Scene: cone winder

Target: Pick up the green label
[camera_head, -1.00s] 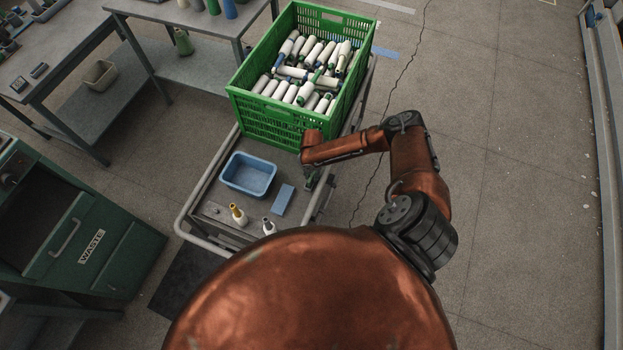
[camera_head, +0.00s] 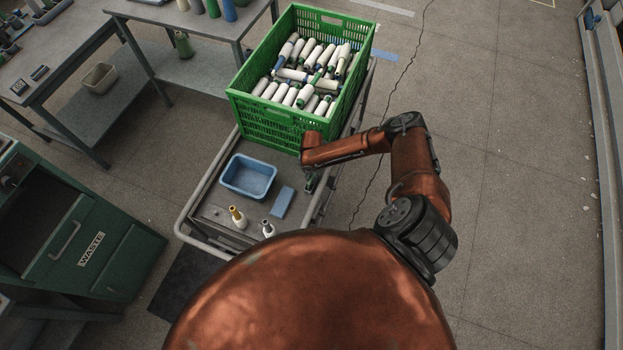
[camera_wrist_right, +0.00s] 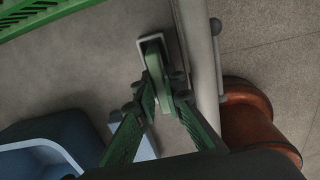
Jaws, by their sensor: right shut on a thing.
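The green label (camera_wrist_right: 158,72) shows in the right wrist view as a narrow green piece between my fingertips, with its far end over a small grey-white frame. My right gripper (camera_wrist_right: 163,88) is shut on it, with one finger on each side. In the head view my right gripper (camera_head: 311,183) is low over the right edge of the cart, beside the blue block. There the label is too small and shadowed to make out clearly. My left gripper is not in view.
A green crate (camera_head: 262,132) of yarn cones stands at the back of the cart. A cart rail (camera_wrist_right: 200,60) runs close by.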

